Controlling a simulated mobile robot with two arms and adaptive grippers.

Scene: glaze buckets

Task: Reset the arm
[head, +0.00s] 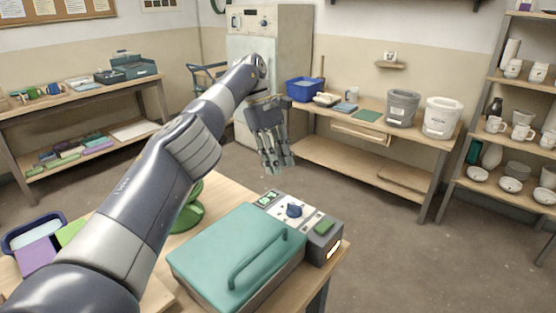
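My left arm reaches in from the lower left, over the near table, and out toward the back of the room. My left gripper (280,166) hangs from its end, fingers pointing down, over the open floor in front of the long bench. A gap shows between its two fingers and it holds nothing; it looks open. It touches nothing that I can see. My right arm and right gripper are not in view.
A teal-lidded machine (232,258) with a control panel stands on the near table, beside a green object (188,215) partly behind my arm. A grey bucket (402,108) and a white bucket (441,118) stand on the back bench. Shelves of crockery (515,186) stand right.

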